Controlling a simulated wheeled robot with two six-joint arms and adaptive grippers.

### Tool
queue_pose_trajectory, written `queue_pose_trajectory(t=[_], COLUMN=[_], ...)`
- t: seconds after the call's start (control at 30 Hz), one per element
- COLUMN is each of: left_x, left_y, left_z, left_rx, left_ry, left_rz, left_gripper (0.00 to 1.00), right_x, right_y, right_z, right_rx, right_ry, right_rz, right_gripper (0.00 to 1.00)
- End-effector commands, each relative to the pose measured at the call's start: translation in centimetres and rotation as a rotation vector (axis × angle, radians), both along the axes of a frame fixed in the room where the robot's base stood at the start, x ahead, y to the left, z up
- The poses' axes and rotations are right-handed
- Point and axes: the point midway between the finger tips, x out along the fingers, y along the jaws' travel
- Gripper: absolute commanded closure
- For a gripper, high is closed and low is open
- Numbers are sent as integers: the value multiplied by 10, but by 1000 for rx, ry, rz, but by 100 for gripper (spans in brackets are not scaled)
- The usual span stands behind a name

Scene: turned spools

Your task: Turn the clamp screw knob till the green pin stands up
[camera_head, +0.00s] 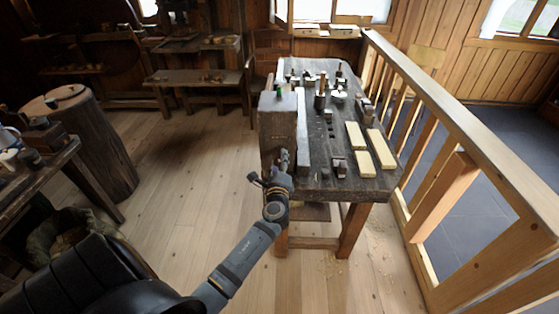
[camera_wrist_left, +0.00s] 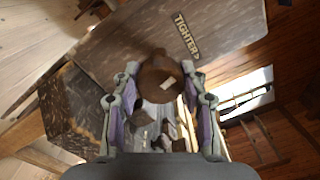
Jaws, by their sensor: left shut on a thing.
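A brown round knob (camera_wrist_left: 158,72) with a pale mark on its face sits between the fingertips of my left gripper (camera_wrist_left: 160,82) in the left wrist view. The fingers are shut on it from both sides. Behind it is a grey-brown board (camera_wrist_left: 135,40) lettered "TIGHTER". In the head view my left gripper (camera_head: 283,166) is at the near left end of the workbench, by a large wooden clamp block (camera_head: 277,125); it hides the knob there. A small green pin (camera_head: 278,88) shows at the block's top; its exact tilt is too small to tell. My right gripper is not in view.
The workbench (camera_head: 330,186) carries pale wooden blocks (camera_head: 382,149) and several small tools. A wooden railing (camera_head: 470,130) runs along its right side. A stump (camera_head: 95,140) and another table stand at left. The plank floor between them is clear.

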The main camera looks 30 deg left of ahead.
Motion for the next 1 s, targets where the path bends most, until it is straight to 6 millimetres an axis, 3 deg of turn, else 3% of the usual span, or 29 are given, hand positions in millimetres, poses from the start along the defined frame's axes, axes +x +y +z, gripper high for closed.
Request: queue_pose_trajectory(t=[0.03,0.47,0.5,0.63,1.0], left_x=[-2,-2,-2,-2,-5], left_y=[-1,-1,-1,0,-3], left_z=[-8,-9,-9,-8,-4], left_rx=[-2,3,3,4,6], left_ry=[16,20,20,18,12], left_rz=[1,1,1,1,0], left_gripper=[88,88,53,35,34], right_x=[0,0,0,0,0], right_y=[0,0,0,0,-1], right_z=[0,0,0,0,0], right_rx=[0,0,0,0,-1], right_ry=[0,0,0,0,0], right_rz=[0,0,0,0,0], right_gripper=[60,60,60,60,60])
